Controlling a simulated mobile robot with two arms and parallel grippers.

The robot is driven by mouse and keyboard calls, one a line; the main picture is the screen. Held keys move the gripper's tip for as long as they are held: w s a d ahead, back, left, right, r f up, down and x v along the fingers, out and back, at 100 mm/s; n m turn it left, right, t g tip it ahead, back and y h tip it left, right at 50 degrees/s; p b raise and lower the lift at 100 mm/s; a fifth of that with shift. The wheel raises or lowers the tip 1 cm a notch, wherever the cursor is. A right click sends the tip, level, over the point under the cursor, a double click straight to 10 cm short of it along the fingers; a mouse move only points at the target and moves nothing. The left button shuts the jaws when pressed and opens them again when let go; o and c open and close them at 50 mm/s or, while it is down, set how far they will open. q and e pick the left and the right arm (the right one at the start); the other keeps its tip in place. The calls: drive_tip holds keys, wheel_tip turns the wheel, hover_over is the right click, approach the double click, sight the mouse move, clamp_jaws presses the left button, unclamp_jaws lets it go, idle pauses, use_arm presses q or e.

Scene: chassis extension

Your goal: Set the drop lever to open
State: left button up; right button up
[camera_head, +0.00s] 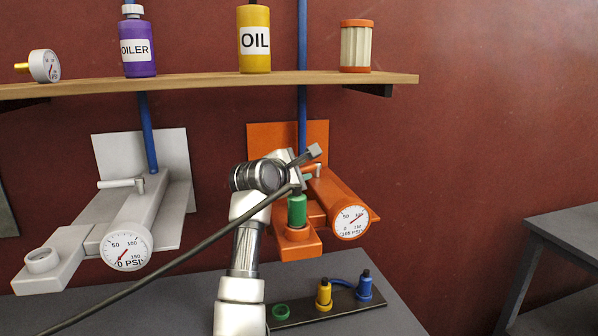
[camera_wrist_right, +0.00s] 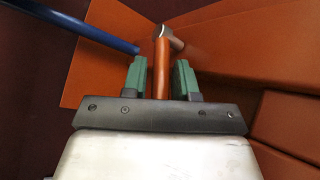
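The orange drop lever shows in the wrist view as an orange handle (camera_wrist_right: 162,62) with a metal pivot at its far end. My right gripper (camera_wrist_right: 160,77) has its green fingertips on either side of this handle, with narrow gaps left, so it looks open around it. In the head view the right gripper (camera_head: 306,166) is at the orange unit (camera_head: 290,136) on the wall, and my wrist hides most of the lever. The orange unit's gauge (camera_head: 350,222) has its needle up to the right. My left gripper is not in view.
A white unit (camera_head: 140,150) with a lever (camera_head: 120,183) and a gauge (camera_head: 126,247) at zero stands to the left. A green bottle-like piece (camera_head: 297,210) stands on the orange unit's arm. A wooden shelf (camera_head: 200,84) runs above. A dark rack (camera_head: 335,306) holds yellow and blue pieces below.

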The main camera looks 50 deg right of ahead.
drive_tip(key=b+v, duration=0.3)
drive_tip(key=v, duration=0.7)
drive_tip(key=shift+a+r, duration=0.1)
drive_tip(key=shift+a, duration=0.35)
